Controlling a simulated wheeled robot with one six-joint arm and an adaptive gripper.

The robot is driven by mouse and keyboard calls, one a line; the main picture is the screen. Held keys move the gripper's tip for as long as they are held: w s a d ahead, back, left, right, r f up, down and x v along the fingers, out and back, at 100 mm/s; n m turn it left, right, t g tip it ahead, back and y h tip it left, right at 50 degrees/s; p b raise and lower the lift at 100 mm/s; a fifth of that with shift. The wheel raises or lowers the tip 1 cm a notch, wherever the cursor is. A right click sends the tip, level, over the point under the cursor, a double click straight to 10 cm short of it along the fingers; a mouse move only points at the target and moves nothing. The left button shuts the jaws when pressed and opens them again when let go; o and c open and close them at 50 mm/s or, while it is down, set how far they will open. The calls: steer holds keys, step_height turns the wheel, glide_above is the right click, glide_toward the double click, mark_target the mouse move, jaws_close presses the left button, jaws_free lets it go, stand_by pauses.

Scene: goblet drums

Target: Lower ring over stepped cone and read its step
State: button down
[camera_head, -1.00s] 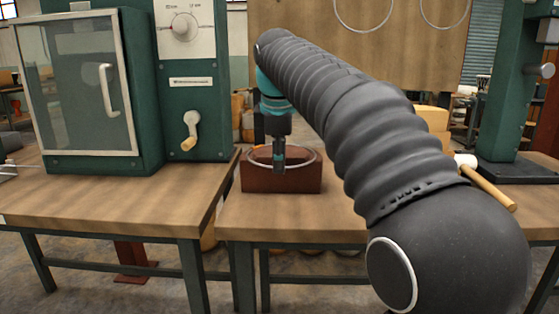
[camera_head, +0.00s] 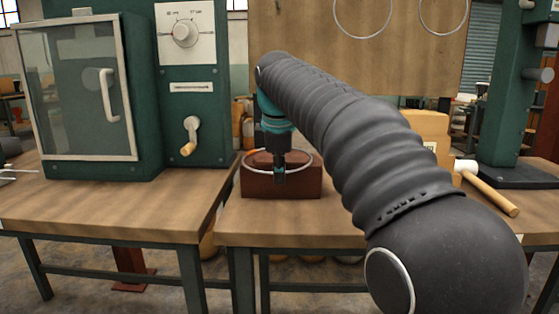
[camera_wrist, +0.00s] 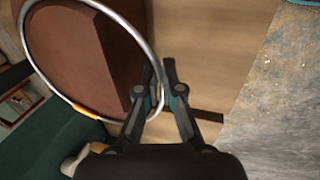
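My gripper (camera_wrist: 160,75) is shut on the near rim of a thin silver ring (camera_wrist: 143,25). In the head view the ring (camera_head: 246,164) looks roughly level over a reddish-brown block (camera_head: 255,184) on the bench, with my gripper (camera_head: 279,177) at its front side. A reddish-brown raised form (camera_head: 262,157) shows within the ring's outline; it may be the stepped cone, but its steps cannot be made out. In the wrist view the ring encloses much of a brown surface (camera_wrist: 75,50). I cannot tell whether ring and brown piece touch.
A green cabinet with a glass door (camera_head: 75,90) stands left, with a dial (camera_head: 185,33) and a crank (camera_head: 190,135) beside it. A mallet (camera_head: 488,187) lies right on the bench (camera_head: 290,228). Two rings (camera_head: 362,15) hang on the back board. Bare bench lies before the block.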

steer(key=shift+d+r, duration=0.1)
steer(key=shift+d+r+p, duration=0.1)
steer(key=shift+p, duration=0.4)
steer(key=shift+w+d+p, duration=0.15)
steer(key=shift+d+p, duration=0.2)
steer(key=shift+p, duration=0.2)
steer(key=shift+r, duration=0.1)
steer(key=shift+r+p, duration=0.5)
steer(key=shift+r, duration=1.15)
steer(key=s+b, duration=0.3)
steer(key=s, duration=0.7)
steer(key=shift+a+b, duration=0.2)
steer(key=shift+b, duration=0.1)
steer(key=shift+s, duration=0.1)
